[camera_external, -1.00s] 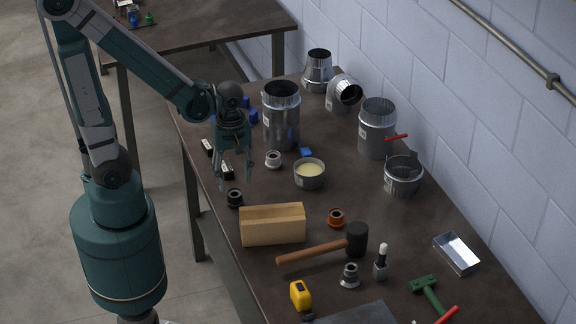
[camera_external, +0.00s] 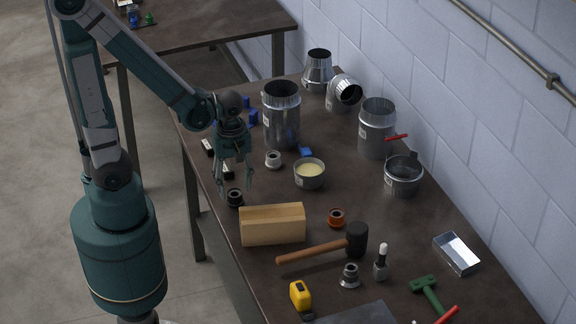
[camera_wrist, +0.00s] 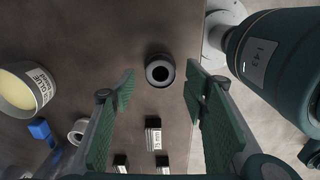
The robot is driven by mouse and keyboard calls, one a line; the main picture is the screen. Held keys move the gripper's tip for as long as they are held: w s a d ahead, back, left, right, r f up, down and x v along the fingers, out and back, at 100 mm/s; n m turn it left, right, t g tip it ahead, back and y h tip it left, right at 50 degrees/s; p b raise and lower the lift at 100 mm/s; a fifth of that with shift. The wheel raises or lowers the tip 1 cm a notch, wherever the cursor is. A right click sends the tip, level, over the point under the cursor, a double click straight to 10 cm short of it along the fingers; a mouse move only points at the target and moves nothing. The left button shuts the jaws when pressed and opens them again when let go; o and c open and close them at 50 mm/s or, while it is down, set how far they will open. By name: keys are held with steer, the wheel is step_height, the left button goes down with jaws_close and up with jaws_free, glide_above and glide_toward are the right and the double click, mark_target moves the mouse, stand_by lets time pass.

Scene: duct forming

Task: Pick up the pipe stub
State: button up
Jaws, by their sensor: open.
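Several short, ring-like pipe pieces stand on the bench; I cannot tell from the pictures which one the task names. A black one (camera_external: 234,198) stands near the bench's left edge, and in the wrist view the black piece (camera_wrist: 160,72) shows upright between the fingertips, its round opening facing me. A white one (camera_external: 273,159), an orange-red one (camera_external: 336,217) and a grey flanged one (camera_external: 350,275) stand farther off. My gripper (camera_external: 236,190) is open and empty, pointing down above the black piece. In the wrist view its green-padded fingers (camera_wrist: 160,74) are wide apart, with clearance on both sides.
A wooden block (camera_external: 272,225) lies just in front of the black piece. Small labelled dark blocks (camera_wrist: 153,137) lie close by. A glue tin (camera_external: 309,174) and a tall metal duct (camera_external: 282,118) stand to the right.

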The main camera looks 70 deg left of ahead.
mark_target(235, 194)
steer(key=shift+f+b, duration=0.65)
steer(key=shift+f, duration=1.65)
steer(key=shift+c, duration=0.7)
steer(key=c, duration=0.8)
